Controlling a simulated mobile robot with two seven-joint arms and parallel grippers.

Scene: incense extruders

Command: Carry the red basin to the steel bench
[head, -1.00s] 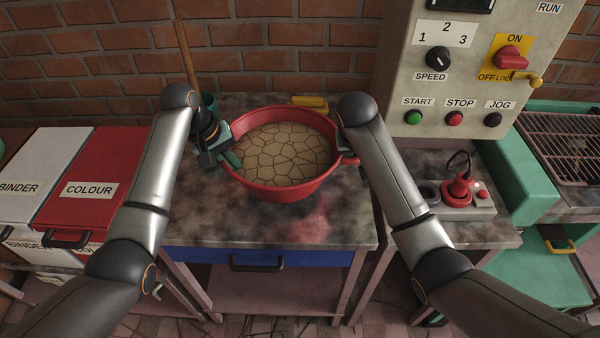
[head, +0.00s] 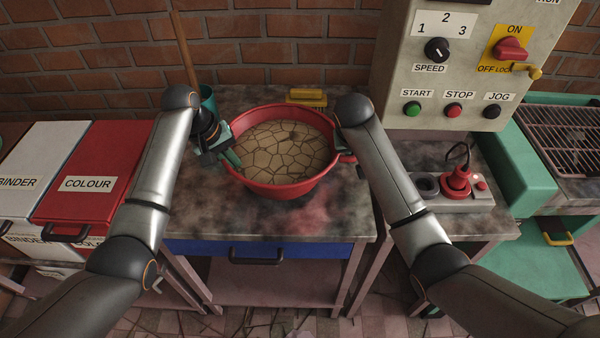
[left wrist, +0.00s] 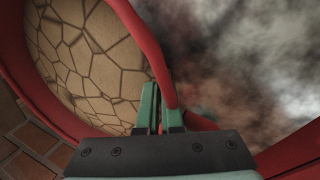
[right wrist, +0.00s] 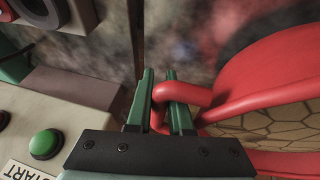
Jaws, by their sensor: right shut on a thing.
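The red basin (head: 285,190) has a cracked tan mass (head: 280,150) inside and is upright over the mottled table top (head: 235,215). I cannot tell whether its base touches the table. My left gripper (head: 234,158) is at its left side. In the left wrist view its fingers (left wrist: 161,106) are close together at the red rim and handle, which they partly hide. My right gripper (right wrist: 161,100) is shut on the red loop handle at the basin's right side. I cannot make out which surface is the steel bench.
A grey control cabinet (head: 395,70) and a red-plugged socket box (head: 457,190) are at the right. A yellow-backed brush (head: 306,96) and a teal cup (head: 208,100) are behind the basin. Binder (head: 45,150) and colour (head: 100,160) bins stand left. The table's front strip is clear.

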